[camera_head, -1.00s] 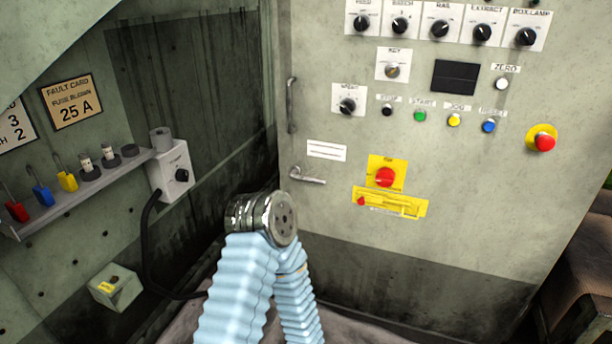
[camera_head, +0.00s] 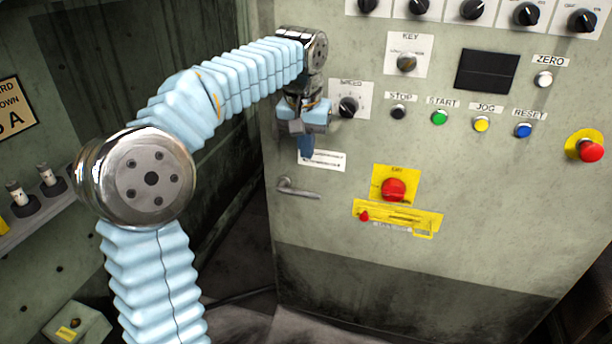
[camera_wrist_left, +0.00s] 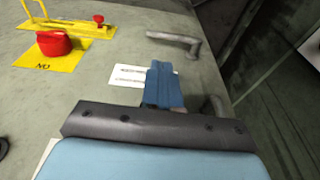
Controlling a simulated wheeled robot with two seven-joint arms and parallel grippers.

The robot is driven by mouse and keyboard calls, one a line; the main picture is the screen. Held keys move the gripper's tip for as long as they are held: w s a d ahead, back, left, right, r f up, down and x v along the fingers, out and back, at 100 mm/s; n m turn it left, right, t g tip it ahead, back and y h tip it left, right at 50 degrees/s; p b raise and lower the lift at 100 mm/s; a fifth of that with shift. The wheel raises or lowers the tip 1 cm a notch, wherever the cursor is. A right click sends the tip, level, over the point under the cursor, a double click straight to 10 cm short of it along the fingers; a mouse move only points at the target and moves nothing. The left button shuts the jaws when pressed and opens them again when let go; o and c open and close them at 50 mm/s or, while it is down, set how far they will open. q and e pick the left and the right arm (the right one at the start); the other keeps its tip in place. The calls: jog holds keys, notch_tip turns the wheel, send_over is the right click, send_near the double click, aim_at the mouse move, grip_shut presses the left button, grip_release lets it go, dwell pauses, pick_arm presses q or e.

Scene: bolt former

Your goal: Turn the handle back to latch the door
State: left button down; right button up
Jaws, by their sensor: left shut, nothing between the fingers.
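The lever handle (camera_head: 298,189) sits low on the left edge of the grey cabinet door (camera_head: 340,232). Its lever points right and tilts slightly down. It also shows in the left wrist view (camera_wrist_left: 178,42), beyond the fingertips. My left gripper (camera_head: 306,148) is shut and empty, its blue fingers pointing down above the handle, near the white label (camera_head: 330,161). In the left wrist view the fingers (camera_wrist_left: 162,80) cover part of that label and are apart from the lever. My right gripper is not in view.
A red emergency button (camera_head: 393,189) and a yellow lockout bar (camera_head: 398,218) are right of the handle. Knobs and push buttons fill the panel above. A shelf (camera_head: 45,215) stands left.

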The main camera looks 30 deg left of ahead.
aim_at(305, 193)
pick_arm(q)
jog(key=shift+s+a+r, duration=0.15)
jog(key=shift+a+r, duration=0.1)
jog(key=shift+r, duration=0.25)
jog(key=shift+s+a+r, duration=0.15)
jog(key=shift+a+r, duration=0.1)
jog(key=shift+r, duration=0.2)
jog(key=w+f, duration=0.1)
jog(key=f, duration=0.3)
jog(key=f+b, duration=0.1)
jog(key=f, duration=0.4)
jog(key=w+f+b, duration=0.1)
jog(key=f, duration=0.4)
jog(key=shift+w+a, duration=0.3)
jog(key=shift+a, duration=0.05)
